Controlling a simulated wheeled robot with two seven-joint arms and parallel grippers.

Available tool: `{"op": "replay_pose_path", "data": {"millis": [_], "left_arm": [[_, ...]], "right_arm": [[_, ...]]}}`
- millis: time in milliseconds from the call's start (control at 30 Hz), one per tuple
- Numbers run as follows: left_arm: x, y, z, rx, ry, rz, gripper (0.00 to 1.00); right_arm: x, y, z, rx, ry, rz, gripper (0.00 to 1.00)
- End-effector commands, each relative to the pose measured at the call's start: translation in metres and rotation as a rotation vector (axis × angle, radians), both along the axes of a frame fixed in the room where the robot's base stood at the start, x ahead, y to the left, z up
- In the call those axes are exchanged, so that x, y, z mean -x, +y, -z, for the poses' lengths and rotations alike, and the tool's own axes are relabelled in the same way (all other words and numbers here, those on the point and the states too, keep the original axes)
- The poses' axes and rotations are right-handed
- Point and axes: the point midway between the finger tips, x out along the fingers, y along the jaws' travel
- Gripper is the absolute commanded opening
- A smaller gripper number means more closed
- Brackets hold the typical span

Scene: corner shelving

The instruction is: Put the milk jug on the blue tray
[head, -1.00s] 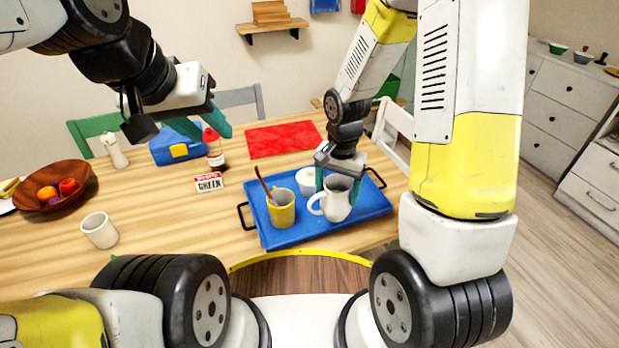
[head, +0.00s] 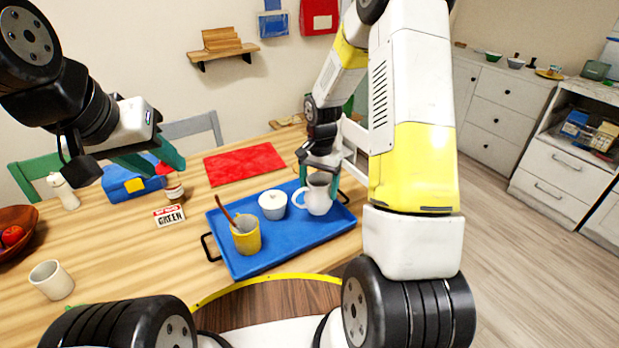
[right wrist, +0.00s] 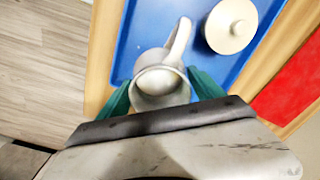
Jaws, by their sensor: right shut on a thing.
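The white milk jug (head: 318,196) is upright at the right part of the blue tray (head: 275,248) on the wooden table. My right gripper (head: 320,186) is shut on the jug from above; the right wrist view shows the jug (right wrist: 160,88) between the teal fingers (right wrist: 163,95). Whether the jug's base touches the tray is hard to tell. My left gripper (head: 160,160) hangs in the air over the table's left side, its teal fingers apart and empty.
A yellow mug (head: 246,238) with a brown spoon and a white lidded bowl (head: 272,204) stand on the tray. A sign (head: 169,215), a bottle (head: 174,190), a blue box (head: 125,184), a white cup (head: 51,280) and a red mat (head: 244,163) are on the table.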

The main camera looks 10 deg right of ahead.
Motion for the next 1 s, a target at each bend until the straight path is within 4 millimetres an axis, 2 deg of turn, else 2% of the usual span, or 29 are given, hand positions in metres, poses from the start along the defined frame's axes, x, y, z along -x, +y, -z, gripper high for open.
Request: {"op": "replay_pose_path", "data": {"millis": [200, 400, 467, 833, 867, 933, 967, 1000], "left_arm": [[0.0, 0.0, 0.0, 0.0, 0.0, 0.0, 0.38], [0.0, 0.0, 0.0, 0.0, 0.0, 0.0, 0.38], [0.0, 0.0, 0.0, 0.0, 0.0, 0.0, 0.38], [0.0, 0.0, 0.0, 0.0, 0.0, 0.0, 0.38], [0.0, 0.0, 0.0, 0.0, 0.0, 0.0, 0.38], [0.0, 0.0, 0.0, 0.0, 0.0, 0.0, 0.38], [0.0, 0.0, 0.0, 0.0, 0.0, 0.0, 0.38], [0.0, 0.0, 0.0, 0.0, 0.0, 0.0, 0.38]], "right_arm": [[-0.011, -0.008, 0.002, 0.0, 0.0, 0.002, 0.11], [-0.009, -0.007, 0.031, 0.0, 0.004, 0.0, 0.11], [-0.009, -0.007, 0.035, 0.0, 0.002, 0.0, 0.11], [-0.009, -0.006, 0.039, 0.0, 0.0, 0.0, 0.11], [-0.009, -0.006, 0.039, -0.001, 0.001, 0.0, 0.8], [-0.009, -0.006, 0.039, -0.001, 0.001, 0.0, 0.94], [-0.009, -0.006, 0.039, -0.001, 0.001, 0.0, 0.98], [-0.009, -0.006, 0.039, -0.001, 0.001, 0.0, 0.98]]}}
